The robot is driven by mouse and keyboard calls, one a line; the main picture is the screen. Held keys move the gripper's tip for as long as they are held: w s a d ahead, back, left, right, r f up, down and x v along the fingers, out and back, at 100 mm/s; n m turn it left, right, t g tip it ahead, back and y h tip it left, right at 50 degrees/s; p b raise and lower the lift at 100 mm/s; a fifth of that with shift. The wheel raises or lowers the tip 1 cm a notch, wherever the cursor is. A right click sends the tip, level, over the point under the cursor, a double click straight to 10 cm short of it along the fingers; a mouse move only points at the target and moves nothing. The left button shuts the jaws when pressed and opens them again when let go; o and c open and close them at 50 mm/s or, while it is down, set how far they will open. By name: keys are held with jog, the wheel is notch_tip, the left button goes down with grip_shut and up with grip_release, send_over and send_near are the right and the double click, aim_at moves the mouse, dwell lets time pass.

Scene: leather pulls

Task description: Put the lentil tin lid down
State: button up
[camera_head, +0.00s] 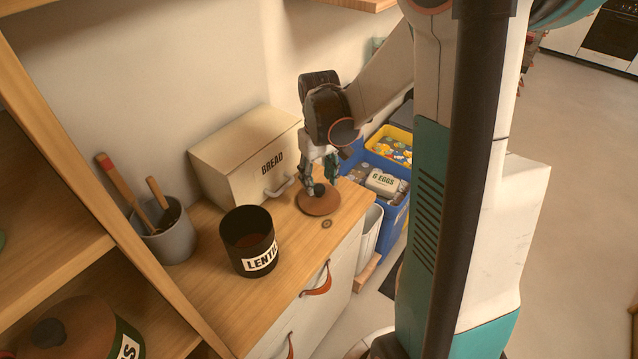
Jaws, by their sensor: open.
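The lentil tin (248,243) is a black cylinder with a white "LENTI" label. A round brown lid (316,206) with a dark knob lies flat on the counter to the right of the tin, in front of the bread box. My gripper (325,183) is right above the lid, fingers pointing down around or beside the knob. It is open. Whether a finger touches the knob cannot be told.
A cream bread box (240,160) stands behind the lid, close to my gripper. A grey crock (168,235) with wooden utensils is at the left. Blue crates (391,212) stand beyond the counter's right end. Another lidded tin (80,330) sits on the lower-left shelf.

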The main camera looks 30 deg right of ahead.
aim_at(319, 187)
notch_tip(319, 187, up, 8)
jog(key=p, duration=0.2)
